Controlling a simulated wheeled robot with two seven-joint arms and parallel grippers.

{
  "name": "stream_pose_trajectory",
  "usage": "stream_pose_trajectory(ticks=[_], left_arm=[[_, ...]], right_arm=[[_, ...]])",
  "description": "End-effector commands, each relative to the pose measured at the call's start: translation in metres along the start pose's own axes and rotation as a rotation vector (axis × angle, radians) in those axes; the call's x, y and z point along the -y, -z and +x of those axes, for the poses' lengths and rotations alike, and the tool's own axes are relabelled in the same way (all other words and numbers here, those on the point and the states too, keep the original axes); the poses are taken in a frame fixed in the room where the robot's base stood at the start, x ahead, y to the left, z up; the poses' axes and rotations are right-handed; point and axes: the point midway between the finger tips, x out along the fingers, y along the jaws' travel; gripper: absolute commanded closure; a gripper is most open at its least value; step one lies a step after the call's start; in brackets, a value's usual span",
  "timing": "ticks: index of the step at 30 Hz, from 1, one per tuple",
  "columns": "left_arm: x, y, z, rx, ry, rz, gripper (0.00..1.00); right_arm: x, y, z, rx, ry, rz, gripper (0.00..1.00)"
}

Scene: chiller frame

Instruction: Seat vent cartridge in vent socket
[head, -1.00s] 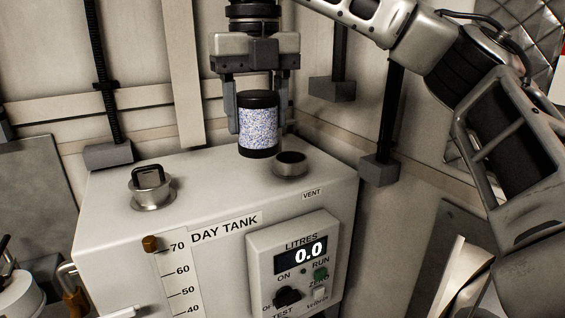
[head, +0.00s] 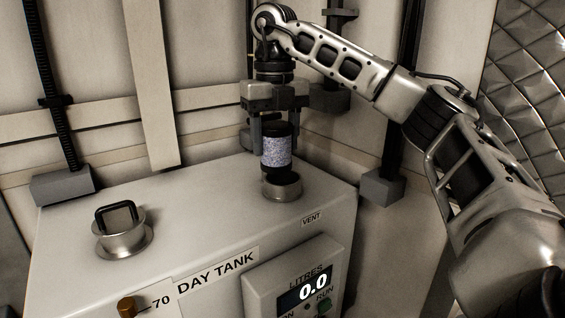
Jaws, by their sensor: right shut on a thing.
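The vent cartridge (head: 277,152) is a black-ended cylinder with a speckled blue-white band. My right gripper (head: 277,130) comes down from above and is shut on its upper part. The cartridge is upright over the vent socket (head: 282,190), a round metal collar on the tank top behind the VENT label. Its black lower end meets the socket's opening in the picture. I cannot tell how deep it sits, as the socket's rim hides the bottom. My left gripper is out of view.
The white day tank (head: 200,215) has a metal filler neck with a black handle (head: 120,225) at the left. A litre display (head: 305,288) is on its front. Wall posts with grey blocks (head: 381,187) stand behind. The tank top between filler and socket is clear.

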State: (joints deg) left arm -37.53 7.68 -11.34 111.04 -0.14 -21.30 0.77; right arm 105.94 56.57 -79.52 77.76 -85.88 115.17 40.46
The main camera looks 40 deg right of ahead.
Motion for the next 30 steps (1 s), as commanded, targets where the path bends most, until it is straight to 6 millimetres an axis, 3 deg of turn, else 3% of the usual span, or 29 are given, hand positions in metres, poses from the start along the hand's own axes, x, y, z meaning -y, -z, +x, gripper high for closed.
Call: stream_pose_trajectory(ticks=[10, 16, 28, 29, 30], left_arm=[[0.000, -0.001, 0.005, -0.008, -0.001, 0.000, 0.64], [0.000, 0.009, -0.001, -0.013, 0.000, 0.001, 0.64], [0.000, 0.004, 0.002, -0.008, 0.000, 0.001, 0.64], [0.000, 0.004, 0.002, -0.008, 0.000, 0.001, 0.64], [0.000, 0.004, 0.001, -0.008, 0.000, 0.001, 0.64]], right_arm=[[0.022, -0.012, 0.032, -0.001, 0.000, 0.004, 0.77], [0.021, -0.012, 0.055, 0.001, 0.000, 0.001, 0.77], [0.021, -0.012, 0.062, 0.002, -0.001, 0.001, 0.77], [0.021, -0.012, 0.061, 0.002, -0.001, 0.001, 0.41], [0.021, -0.012, 0.061, 0.002, -0.001, 0.002, 0.30]])
